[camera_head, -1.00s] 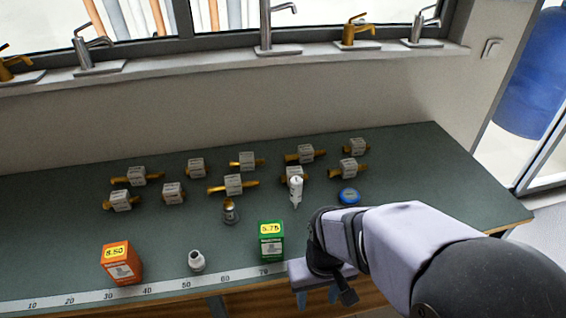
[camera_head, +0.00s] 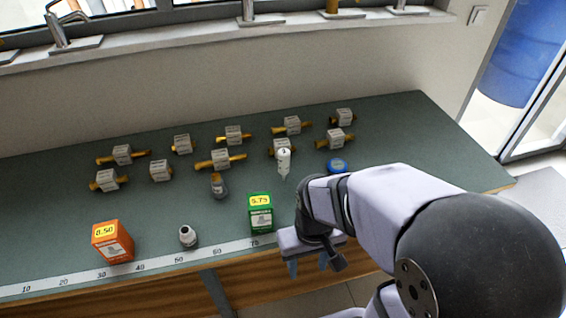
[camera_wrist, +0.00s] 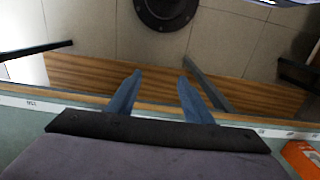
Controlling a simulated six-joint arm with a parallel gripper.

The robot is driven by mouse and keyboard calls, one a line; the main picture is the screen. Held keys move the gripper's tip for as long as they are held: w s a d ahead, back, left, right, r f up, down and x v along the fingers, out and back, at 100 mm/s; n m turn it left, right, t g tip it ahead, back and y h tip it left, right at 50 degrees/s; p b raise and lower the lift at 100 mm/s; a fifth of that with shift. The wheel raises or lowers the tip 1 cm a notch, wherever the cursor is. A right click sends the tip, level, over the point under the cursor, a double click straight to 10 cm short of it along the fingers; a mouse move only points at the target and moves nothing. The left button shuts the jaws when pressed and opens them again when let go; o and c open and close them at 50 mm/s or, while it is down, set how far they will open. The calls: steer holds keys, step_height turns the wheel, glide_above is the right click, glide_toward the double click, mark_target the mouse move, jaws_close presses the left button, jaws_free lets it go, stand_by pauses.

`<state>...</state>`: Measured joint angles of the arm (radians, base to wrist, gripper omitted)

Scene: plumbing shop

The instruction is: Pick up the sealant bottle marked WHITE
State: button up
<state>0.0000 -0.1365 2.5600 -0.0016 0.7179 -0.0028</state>
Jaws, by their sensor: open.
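A white bottle with a narrow nozzle (camera_head: 283,160) is near the back middle of the green bench, by a brass valve. A grey bottle (camera_head: 218,186) stands to its left. A small whitish bottle or fitting (camera_head: 188,237) is near the front edge. I cannot read the word WHITE on any of them. My gripper (camera_head: 308,265) is open and empty at the bench's front edge, in front of these things. In the wrist view, its two blue fingers (camera_wrist: 160,80) are apart with nothing between them, above the bench front and floor.
A green box marked 5.75 (camera_head: 261,213) stands left of my gripper. An orange box marked 8.50 (camera_head: 113,242) is farther left. Several tagged brass valves (camera_head: 220,160) fill the back. A blue round item (camera_head: 337,166) is behind my arm. A measuring strip (camera_head: 150,264) runs along the front.

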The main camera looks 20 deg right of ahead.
steer(key=shift+o, duration=0.5)
steer(key=shift+w, duration=0.1)
steer(key=w+r+m+t+h+b, duration=0.1)
steer(key=w+r+t+h+b, duration=0.15)
steer(key=w+r+t, duration=0.75)
steer(key=w+d+r+m+t+h+b, duration=0.1)
steer(key=w+r+m+h+b, duration=0.15)
steer(key=w, duration=1.65)
steer(key=w+r+m+t+h+b, duration=0.1)
steer(key=w+r+t+h+b, duration=0.15)
steer(key=w+r+t, duration=0.75)
steer(key=m+g+h+b, duration=0.5)
steer(key=m+g+h, duration=0.55)
steer(key=g, duration=0.75)
glide_above(279, 159)
steer(key=a, duration=0.2)
step_height(279, 159, down, 12)
steer(key=shift+m, duration=0.4)
steer(key=f, duration=0.2)
steer(key=d+f+p, duration=0.1)
steer(key=f, duration=0.2)
steer(key=d+f, duration=0.1)
steer(key=f, duration=0.1)
steer(key=shift+w+f, duration=0.15)
steer(key=shift+f, duration=0.1)
steer(key=shift+w+d, duration=0.1)
steer(key=shift+d, duration=0.15)
